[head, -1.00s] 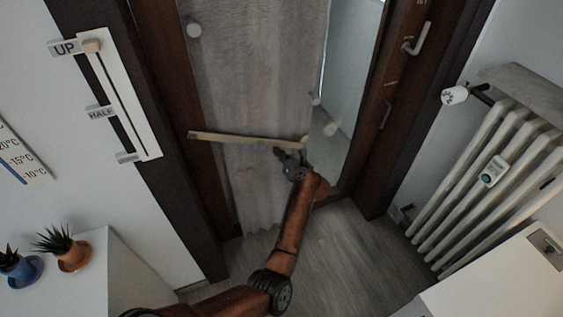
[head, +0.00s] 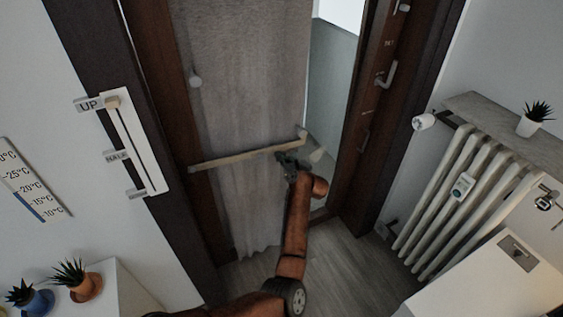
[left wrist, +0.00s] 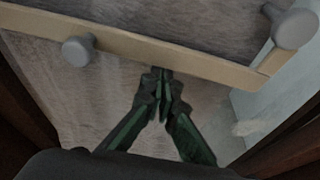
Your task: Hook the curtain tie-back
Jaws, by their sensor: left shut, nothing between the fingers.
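The beige tie-back strap (head: 240,157) runs across the grey curtain (head: 245,80), its right end higher than its left. In the head view, its right end meets the right grey knob (head: 302,132). In the left wrist view, the strap (left wrist: 150,50) bends upward at its right end, close to the right knob (left wrist: 293,25); I cannot tell whether it is looped over it. My left gripper (head: 287,157) is shut and empty, just below the strap's right part.
A dark door frame with a handle (head: 386,76) stands to the right of the curtain. Farther right are a white radiator (head: 455,195) and a white cabinet (head: 490,285). At the lower left, potted plants (head: 85,283) stand on a white surface. Floor shows between.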

